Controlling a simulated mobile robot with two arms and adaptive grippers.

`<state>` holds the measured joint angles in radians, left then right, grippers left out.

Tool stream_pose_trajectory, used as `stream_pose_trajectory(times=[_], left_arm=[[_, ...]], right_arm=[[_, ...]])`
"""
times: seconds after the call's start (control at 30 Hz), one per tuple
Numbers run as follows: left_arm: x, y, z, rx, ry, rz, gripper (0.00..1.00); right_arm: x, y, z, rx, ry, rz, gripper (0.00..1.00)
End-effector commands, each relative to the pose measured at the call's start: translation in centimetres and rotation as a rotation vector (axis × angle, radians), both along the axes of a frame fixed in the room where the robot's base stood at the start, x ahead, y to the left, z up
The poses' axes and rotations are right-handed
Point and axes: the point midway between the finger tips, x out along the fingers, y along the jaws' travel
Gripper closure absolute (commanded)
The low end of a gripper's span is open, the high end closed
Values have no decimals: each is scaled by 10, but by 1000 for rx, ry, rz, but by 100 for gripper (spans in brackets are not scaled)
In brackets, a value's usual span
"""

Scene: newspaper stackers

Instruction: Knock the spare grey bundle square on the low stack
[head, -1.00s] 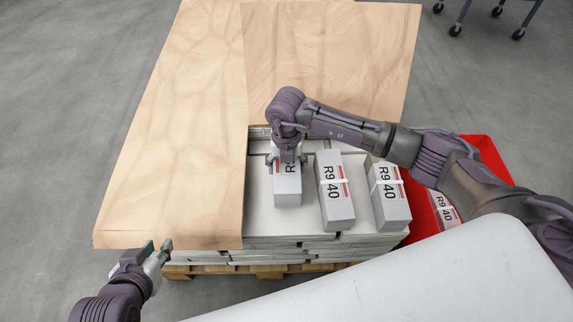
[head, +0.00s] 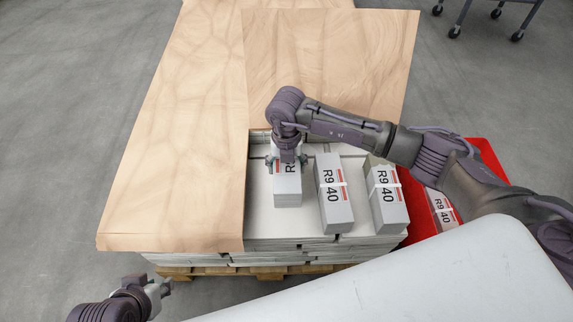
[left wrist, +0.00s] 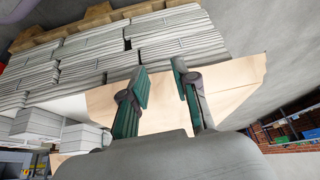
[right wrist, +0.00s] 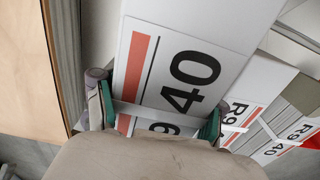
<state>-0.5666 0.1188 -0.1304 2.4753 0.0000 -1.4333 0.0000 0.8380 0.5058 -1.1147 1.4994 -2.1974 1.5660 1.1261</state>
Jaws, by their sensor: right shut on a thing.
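A grey-sided bundle (head: 287,191) marked R9 40, with a red stripe, lies on the low stack (head: 258,212) of pale flat bundles, at its left side near the brown sheet. My right gripper (head: 286,160) comes down over the bundle's far end and is shut on it. In the right wrist view the fingers (right wrist: 155,115) sit on both sides of the bundle (right wrist: 190,65), near its white strap. My left gripper (head: 160,287) is empty, off the stack's near left corner. In the left wrist view its fingers (left wrist: 160,75) stand apart.
Two similar bundles, a middle one (head: 334,205) and a right one (head: 386,200), lie right of the held one. Brown sheets (head: 175,150) cover the left and back. A red container (head: 485,150) with another bundle is at right. A wooden pallet (head: 265,273) lies beneath.

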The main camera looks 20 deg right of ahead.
Motion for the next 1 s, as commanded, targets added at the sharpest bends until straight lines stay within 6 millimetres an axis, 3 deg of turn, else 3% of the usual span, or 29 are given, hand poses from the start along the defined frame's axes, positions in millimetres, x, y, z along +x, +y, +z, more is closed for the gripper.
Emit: stream_pose_trajectory(times=[0.5,1.0], left_arm=[[-31,9,-4,30,147,12,71],[-32,9,-5,31,153,12,71]], right_arm=[[1,0,11,2,-4,0,99],[1,0,11,2,-4,0,99]])
